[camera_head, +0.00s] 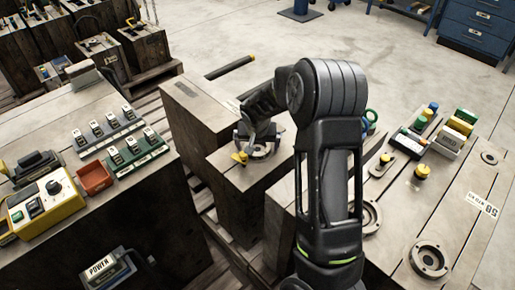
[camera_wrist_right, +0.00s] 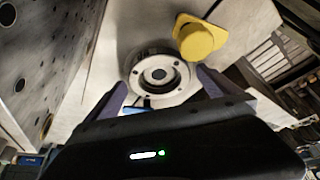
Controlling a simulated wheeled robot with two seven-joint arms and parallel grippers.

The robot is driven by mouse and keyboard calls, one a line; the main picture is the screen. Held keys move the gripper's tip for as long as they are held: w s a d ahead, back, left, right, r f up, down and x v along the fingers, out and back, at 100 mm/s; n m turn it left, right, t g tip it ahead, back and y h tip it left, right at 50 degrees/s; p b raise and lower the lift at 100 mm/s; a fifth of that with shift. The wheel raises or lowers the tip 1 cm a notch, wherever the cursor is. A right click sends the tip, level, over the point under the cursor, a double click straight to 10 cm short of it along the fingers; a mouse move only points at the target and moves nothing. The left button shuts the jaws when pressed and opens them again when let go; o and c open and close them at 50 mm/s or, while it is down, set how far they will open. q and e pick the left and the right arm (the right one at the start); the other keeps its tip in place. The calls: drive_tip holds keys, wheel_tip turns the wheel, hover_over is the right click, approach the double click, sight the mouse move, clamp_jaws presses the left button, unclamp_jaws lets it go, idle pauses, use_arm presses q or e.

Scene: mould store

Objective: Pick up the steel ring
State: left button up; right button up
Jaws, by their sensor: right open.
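A round steel ring (camera_head: 262,151) with bolt holes and a central opening sits on top of a grey-brown block (camera_head: 232,172). In the right wrist view the ring (camera_wrist_right: 160,72) shows between and just beyond my fingertips. My right gripper (camera_head: 257,136) is open above the ring, its fingers apart on either side of it in the wrist view (camera_wrist_right: 163,88). Contact with the ring cannot be told. Part of the ring is hidden by the gripper in the head view. My left gripper is not in view.
A yellow-topped piece (camera_head: 240,157) lies beside the ring. Similar ring-shaped fittings (camera_head: 430,260) sit on the right bench, with yellow knobs (camera_head: 422,172) and coloured blocks (camera_head: 447,140). The left bench holds a yellow control box (camera_head: 48,212) and a red tray (camera_head: 95,178).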

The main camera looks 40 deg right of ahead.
drive_tip(key=shift+c, duration=0.6)
drive_tip(key=c, duration=1.9)
drive_tip(key=shift+r, duration=0.15)
wheel_tip(320, 180, up, 10)
drive_tip(key=shift+f+p, duration=0.1)
drive_tip(key=shift+p, duration=0.65)
